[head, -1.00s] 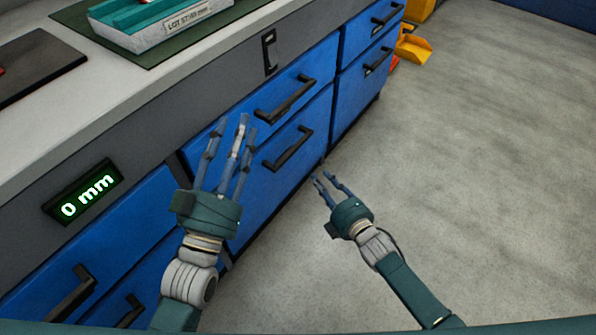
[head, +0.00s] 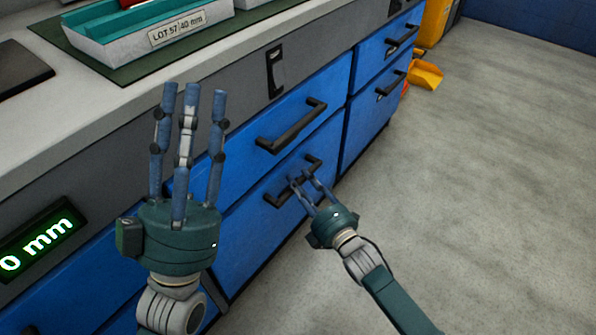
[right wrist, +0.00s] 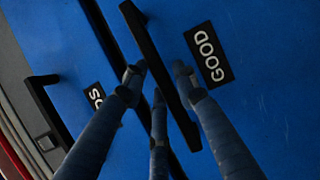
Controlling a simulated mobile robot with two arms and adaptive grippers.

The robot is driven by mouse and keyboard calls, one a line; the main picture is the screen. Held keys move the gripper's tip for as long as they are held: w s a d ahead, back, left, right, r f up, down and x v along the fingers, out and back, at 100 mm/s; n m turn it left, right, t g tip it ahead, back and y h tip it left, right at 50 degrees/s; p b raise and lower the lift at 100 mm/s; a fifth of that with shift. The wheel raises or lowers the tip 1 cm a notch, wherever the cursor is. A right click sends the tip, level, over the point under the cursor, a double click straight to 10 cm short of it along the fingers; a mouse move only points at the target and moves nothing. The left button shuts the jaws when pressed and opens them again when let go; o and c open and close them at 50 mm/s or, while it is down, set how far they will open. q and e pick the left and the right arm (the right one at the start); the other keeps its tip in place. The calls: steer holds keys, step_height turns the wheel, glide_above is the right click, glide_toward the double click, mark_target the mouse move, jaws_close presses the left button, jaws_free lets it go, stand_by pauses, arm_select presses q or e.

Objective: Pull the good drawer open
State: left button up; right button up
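The good drawer is the lower blue drawer (head: 243,245) of the middle column, flush with the cabinet. Its dark bar handle (head: 315,163) slants across its front. In the right wrist view the GOOD label (right wrist: 208,54) is beside the handle (right wrist: 150,48). My right gripper (head: 300,178) is at this handle. In the right wrist view its fingers (right wrist: 158,78) lie on both sides of the bar, with gaps showing, so it looks open; contact is unclear. My left gripper (head: 191,95) is open and empty, fingers pointing up, in front of the cabinet.
An upper drawer handle (head: 292,125) is just above. A display reading 0 mm (head: 38,246) is at the left. A tray labelled LOT 57 (head: 160,45) lies on the worktop. A yellow scoop (head: 426,75) is at the far end. The floor (head: 470,200) at right is clear.

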steer(key=shift+w+a, duration=0.25)
steer(key=shift+w, duration=0.15)
jaws_close()
